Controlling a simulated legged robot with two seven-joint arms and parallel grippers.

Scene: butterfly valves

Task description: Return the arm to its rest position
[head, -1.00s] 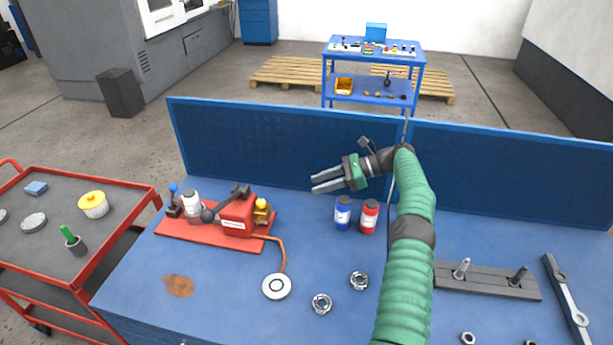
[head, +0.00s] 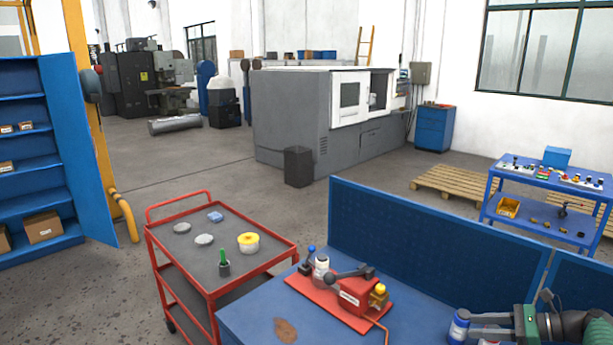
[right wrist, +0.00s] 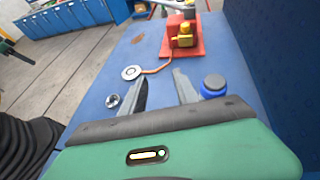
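My right gripper (head: 478,327) shows at the bottom right of the head view, its fingers pointing left above the blue bench (head: 255,318). In the right wrist view its two grey fingers (right wrist: 160,92) are apart with nothing between them. My right arm is mostly cut off by the frame edge. A blue-banded bottle (head: 458,326) stands near the fingertips; its dark cap (right wrist: 214,82) shows right of the fingers in the wrist view. A small green and dark part at the left edge of the wrist view looks like my left gripper (right wrist: 15,50); its fingers are unclear.
The red fixture (head: 352,298) with a black handle sits on the bench. A blue panel (head: 430,235) stands along the bench's back edge. A red cart (head: 205,262) stands left. The wrist view shows a white disc (right wrist: 131,72) and a metal ring (right wrist: 112,101).

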